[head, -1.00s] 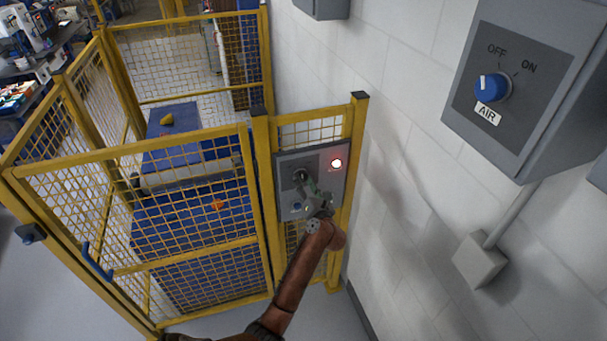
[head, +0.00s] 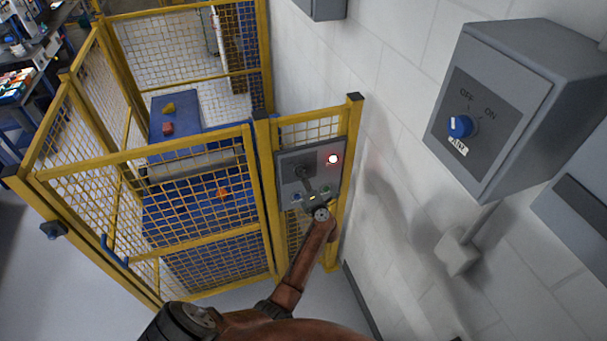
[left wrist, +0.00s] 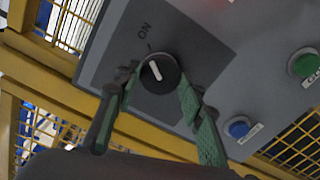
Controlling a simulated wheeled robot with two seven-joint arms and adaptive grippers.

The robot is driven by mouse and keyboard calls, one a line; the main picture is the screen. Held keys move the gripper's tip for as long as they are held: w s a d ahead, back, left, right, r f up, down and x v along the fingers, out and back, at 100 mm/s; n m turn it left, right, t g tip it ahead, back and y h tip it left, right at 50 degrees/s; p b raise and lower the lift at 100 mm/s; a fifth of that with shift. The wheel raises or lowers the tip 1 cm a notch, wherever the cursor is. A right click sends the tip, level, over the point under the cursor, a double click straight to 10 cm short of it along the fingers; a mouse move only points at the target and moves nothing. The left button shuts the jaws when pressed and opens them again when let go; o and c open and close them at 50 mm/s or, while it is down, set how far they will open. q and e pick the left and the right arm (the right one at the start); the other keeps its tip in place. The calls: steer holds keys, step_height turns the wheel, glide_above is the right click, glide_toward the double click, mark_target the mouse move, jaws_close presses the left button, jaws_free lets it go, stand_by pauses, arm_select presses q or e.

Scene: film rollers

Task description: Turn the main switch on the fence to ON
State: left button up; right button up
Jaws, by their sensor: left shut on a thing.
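The main switch is a round black knob with a white mark (left wrist: 157,74) on the grey panel (head: 325,157) of the yellow fence. In the left wrist view the mark points roughly toward the ON label (left wrist: 145,31); the OFF label cannot be made out. My left gripper (left wrist: 157,93) has its green-padded fingers on either side of the knob and is shut on it. In the head view the gripper (head: 311,190) is small and partly covers the panel. A red lamp (head: 333,159) glows on the panel. My right gripper is not in view.
A blue button (left wrist: 239,128) and a green button (left wrist: 304,63) sit beside the switch. A grey wall box with a blue AIR knob (head: 460,127) is at the right, its pointer toward OFF. Mesh fence (head: 195,200) stands left of the panel; white wall is at the right.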

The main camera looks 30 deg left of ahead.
arm_select(q)
steer(key=shift+f, duration=0.1)
stand_by(0.3)
steer(key=o, duration=1.2)
steer(key=shift+c, duration=0.2)
